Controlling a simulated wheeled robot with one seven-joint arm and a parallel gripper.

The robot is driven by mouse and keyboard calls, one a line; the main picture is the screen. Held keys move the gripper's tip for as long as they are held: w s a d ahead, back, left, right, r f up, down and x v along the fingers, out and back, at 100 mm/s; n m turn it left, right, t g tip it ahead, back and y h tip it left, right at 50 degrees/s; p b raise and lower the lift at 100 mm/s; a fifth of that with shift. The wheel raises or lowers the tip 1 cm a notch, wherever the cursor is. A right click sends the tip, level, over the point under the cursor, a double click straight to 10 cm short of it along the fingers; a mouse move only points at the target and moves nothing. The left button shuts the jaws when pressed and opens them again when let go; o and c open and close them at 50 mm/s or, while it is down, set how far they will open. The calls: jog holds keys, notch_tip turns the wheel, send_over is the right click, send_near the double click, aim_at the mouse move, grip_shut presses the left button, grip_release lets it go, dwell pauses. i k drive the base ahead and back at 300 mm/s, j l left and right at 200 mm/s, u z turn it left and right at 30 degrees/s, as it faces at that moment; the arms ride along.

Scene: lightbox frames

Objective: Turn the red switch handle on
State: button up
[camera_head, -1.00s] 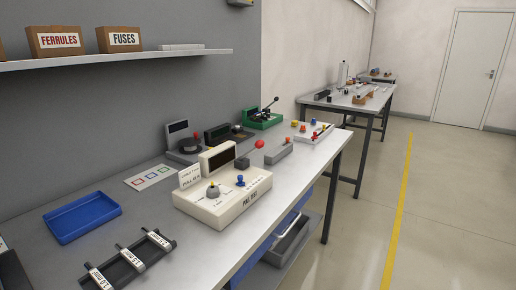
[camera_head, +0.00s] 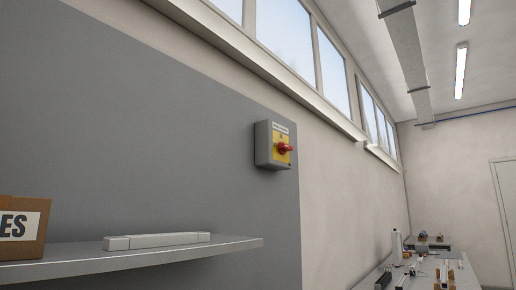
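The red switch handle (camera_head: 285,148) sits on a yellow plate (camera_head: 281,154) on the front of a grey switch box (camera_head: 264,145). The box is mounted on the grey wall panel near its right edge, above and to the right of the shelf. The handle sticks out to the right and looks roughly level; I cannot read its on or off marking from here. My gripper is not in view.
A shelf (camera_head: 150,256) runs along the lower left, with a cardboard box (camera_head: 22,228) and a flat light-grey item (camera_head: 157,240) on it. Further benches (camera_head: 425,276) with small items stand at the lower right. The wall around the switch box is clear.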

aim_at(283, 147)
jog(key=i+l, duration=0.15)
jog(key=l, duration=0.2)
jog(key=i+l+u, duration=0.1)
jog(key=i+l, duration=0.25)
jog(key=l, duration=0.3)
jog(key=i+l+u, duration=0.1)
jog(key=l, duration=0.25)
jog(key=i+l, duration=0.2)
jog(key=l, duration=0.15)
jog(key=i+l+u, duration=0.1)
jog(key=l, duration=0.25)
jog(key=i+l, duration=0.15)
jog(key=l, duration=0.25)
jog(key=i+l+u, duration=0.15)
jog(key=l, duration=0.2)
